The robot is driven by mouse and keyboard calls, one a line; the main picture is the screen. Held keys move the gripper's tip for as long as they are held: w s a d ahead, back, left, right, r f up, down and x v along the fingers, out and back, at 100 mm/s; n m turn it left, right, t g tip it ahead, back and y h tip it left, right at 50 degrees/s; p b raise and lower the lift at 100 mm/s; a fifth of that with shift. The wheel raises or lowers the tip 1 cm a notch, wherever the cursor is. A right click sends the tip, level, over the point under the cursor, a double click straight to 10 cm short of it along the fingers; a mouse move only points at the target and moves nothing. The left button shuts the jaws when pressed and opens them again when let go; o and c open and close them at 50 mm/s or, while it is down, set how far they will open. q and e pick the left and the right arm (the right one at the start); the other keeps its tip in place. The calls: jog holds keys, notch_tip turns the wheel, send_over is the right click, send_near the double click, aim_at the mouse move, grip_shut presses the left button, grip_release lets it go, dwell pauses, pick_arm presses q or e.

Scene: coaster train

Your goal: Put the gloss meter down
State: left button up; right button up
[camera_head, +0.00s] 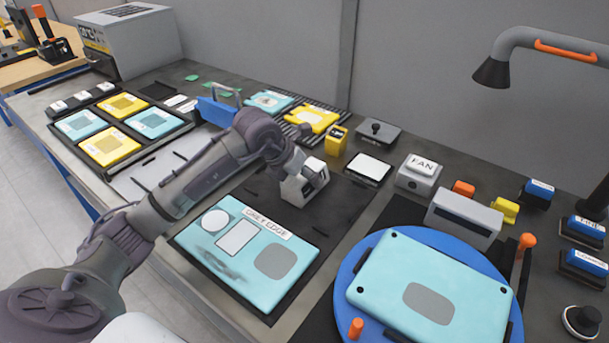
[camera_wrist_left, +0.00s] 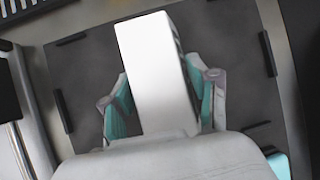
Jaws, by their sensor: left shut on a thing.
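The gloss meter is a white box (camera_wrist_left: 158,72) between the teal-padded fingers of my left gripper (camera_wrist_left: 160,108) in the left wrist view. My left gripper (camera_head: 305,183) is shut on it. In the head view they are over a dark mat (camera_head: 345,207) behind the teal panel labelled GREY EDGE (camera_head: 238,239). The mat also shows in the left wrist view (camera_wrist_left: 240,70), with black strips around the meter. The meter's underside is hidden, so I cannot tell whether it touches the mat. My right gripper is in neither view.
A blue turntable (camera_head: 345,274) carrying a teal panel (camera_head: 435,290) is at front right. A yellow block (camera_head: 335,141), a white pad (camera_head: 368,168) and a FAN box (camera_head: 418,175) stand behind the mat. A rack of teal and yellow panels (camera_head: 186,132) is at left.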

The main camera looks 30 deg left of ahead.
pick_arm(q)
jog(key=o, duration=1.6)
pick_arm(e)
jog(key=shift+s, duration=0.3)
pick_arm(q)
jog(key=shift+r, duration=0.1)
jog(key=b+v, duration=0.1)
jog(key=v, duration=1.1)
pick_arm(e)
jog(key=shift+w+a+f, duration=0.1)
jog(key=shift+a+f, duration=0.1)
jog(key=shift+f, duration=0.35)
